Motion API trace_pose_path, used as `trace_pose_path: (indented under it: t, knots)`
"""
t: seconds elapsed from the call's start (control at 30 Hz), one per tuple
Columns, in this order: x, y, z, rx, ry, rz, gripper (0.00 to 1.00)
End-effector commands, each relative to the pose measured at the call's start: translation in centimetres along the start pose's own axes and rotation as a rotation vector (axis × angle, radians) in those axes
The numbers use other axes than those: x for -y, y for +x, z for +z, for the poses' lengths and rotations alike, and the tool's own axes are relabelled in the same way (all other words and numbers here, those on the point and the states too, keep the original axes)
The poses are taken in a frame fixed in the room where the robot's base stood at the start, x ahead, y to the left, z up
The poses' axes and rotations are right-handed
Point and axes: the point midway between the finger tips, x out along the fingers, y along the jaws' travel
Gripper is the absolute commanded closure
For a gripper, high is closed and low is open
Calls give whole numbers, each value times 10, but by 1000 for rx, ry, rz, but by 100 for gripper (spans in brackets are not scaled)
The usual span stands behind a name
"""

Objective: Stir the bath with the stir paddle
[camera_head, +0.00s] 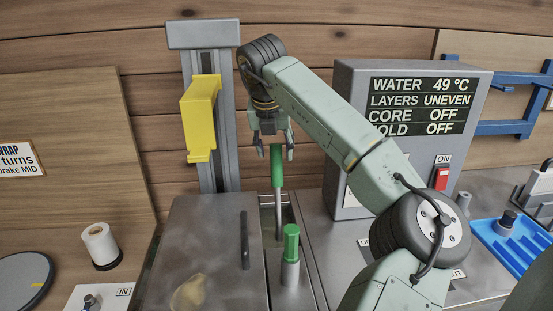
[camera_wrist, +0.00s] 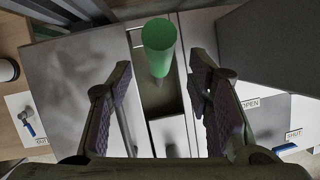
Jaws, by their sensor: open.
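The stir paddle (camera_head: 277,165) has a green handle on a thin grey shaft and stands upright in a narrow opening of the grey metal bath (camera_head: 307,268). My gripper (camera_head: 269,133) is above the handle, fingers pointing down, open and empty. In the wrist view the green handle (camera_wrist: 158,45) shows between the two spread fingers (camera_wrist: 160,75), with a gap on each side. Whether the fingertips reach down past its top is hard to tell. The shaft's lower end is hidden in the bath.
A grey lid (camera_head: 205,250) with a dark bar handle covers the left of the bath. A green-topped grey cylinder (camera_head: 291,245) stands close in front of the paddle. The control box (camera_head: 360,85) at right reads WATER 49 °C, LAYERS UNEVEN. A yellow block (camera_head: 200,110) hangs on the column.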

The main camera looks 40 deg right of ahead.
Motion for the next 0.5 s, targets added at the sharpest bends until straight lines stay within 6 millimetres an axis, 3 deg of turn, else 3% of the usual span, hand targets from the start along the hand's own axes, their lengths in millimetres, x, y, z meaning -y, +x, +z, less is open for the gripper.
trace_pose_path:
  t: [0.3,0.5]
  knots:
    - [0,51,1,-1,-1,3,54]
    - [0,63,0,1,-2,3,54]
